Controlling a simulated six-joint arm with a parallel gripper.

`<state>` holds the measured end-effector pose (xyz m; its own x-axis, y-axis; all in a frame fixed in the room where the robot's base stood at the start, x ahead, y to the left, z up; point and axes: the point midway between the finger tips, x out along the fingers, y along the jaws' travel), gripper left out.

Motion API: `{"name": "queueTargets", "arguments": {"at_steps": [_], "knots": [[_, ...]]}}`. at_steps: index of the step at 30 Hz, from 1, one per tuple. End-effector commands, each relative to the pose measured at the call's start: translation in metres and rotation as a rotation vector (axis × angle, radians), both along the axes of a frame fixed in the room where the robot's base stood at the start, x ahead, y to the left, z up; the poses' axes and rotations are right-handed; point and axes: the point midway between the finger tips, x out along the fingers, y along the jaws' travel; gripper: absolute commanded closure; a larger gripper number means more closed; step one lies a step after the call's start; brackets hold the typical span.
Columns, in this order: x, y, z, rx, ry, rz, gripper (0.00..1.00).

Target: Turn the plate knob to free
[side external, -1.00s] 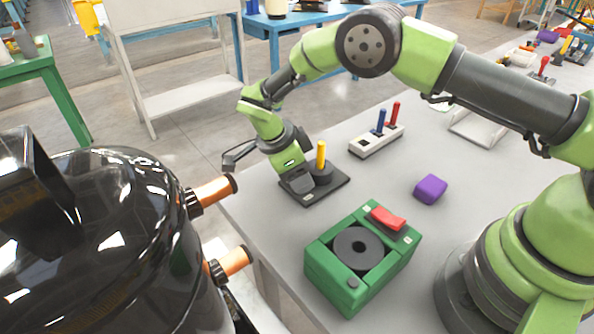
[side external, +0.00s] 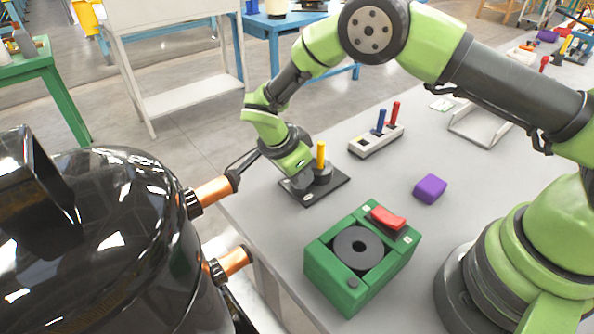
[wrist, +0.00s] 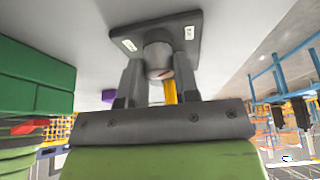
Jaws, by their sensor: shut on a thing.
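The plate (side external: 338,188) is dark and flat and lies on the grey table near its left edge. The knob (wrist: 158,58) is a grey cylinder on the plate, with a yellow bar (side external: 320,154) standing up from it in the side view. The bar shows partly in the wrist view (wrist: 170,91). My gripper (wrist: 158,82) points down at the plate, its two fingers on either side of the knob and shut on it. Two small white labels sit on the plate; I cannot read them. My gripper hides part of the knob in the side view.
A green box (side external: 320,272) with a black disc and red switch stands in front. A purple block (side external: 430,189) and a grey base with blue and red levers (side external: 376,142) lie behind. A black tank (side external: 110,220) with copper pipes (side external: 213,191) is close on the left.

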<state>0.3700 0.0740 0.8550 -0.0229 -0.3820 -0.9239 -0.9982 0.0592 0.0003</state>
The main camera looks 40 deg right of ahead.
Motion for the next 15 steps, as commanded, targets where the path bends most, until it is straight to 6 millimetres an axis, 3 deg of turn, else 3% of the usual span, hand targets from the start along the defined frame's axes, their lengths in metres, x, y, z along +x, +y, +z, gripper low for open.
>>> {"name": "queueTargets", "arguments": {"at_steps": [15], "knots": [[-0.0021, 0.0003, 0.0009, 0.000, 0.001, 0.450, 0.95]]}}
